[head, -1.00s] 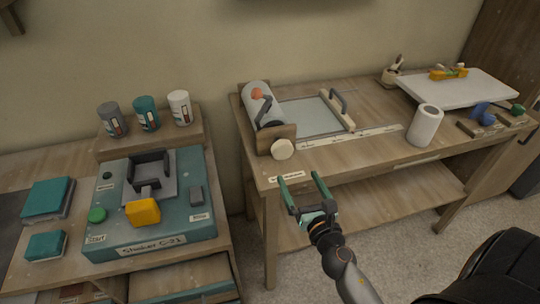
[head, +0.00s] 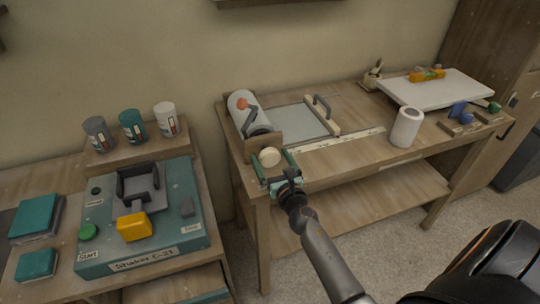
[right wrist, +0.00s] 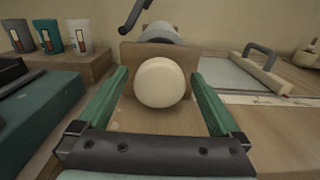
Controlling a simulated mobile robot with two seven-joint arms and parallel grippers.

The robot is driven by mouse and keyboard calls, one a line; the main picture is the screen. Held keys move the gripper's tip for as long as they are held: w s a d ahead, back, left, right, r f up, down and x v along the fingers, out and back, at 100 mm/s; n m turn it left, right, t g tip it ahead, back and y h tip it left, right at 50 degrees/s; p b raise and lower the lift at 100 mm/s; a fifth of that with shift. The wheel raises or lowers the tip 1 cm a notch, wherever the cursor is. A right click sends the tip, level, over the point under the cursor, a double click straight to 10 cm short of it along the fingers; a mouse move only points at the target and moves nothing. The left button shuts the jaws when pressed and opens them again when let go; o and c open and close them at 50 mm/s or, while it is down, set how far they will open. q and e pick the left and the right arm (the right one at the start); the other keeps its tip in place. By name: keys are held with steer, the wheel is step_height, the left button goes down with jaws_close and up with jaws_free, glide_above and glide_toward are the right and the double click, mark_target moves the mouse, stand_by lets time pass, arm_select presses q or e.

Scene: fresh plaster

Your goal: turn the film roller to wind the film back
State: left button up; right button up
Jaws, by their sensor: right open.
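The film roller (head: 242,106) is a pale cylinder lying on the left end of the wooden bench, with a wooden end plate (head: 266,143) and a round cream knob (head: 270,157) facing me. A dark crank-like lever and an orange-red piece (head: 243,104) sit at the roller. My right gripper (head: 272,168) is open, its green fingers on either side of the knob. In the right wrist view the knob (right wrist: 160,82) sits between the two fingers with a gap on each side. My left gripper is not in view.
A flat sheet with a handled wooden bar (head: 322,114) lies right of the roller. A white cylinder (head: 405,127) and white board (head: 436,88) are farther right. At left stand a teal shaker (head: 190,235) and several cups (head: 132,127).

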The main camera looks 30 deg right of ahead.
steer(key=shift+w+d, duration=0.15)
steer(key=shift+w, duration=0.4)
steer(key=c, duration=1.2)
steer(key=shift+c, duration=0.3)
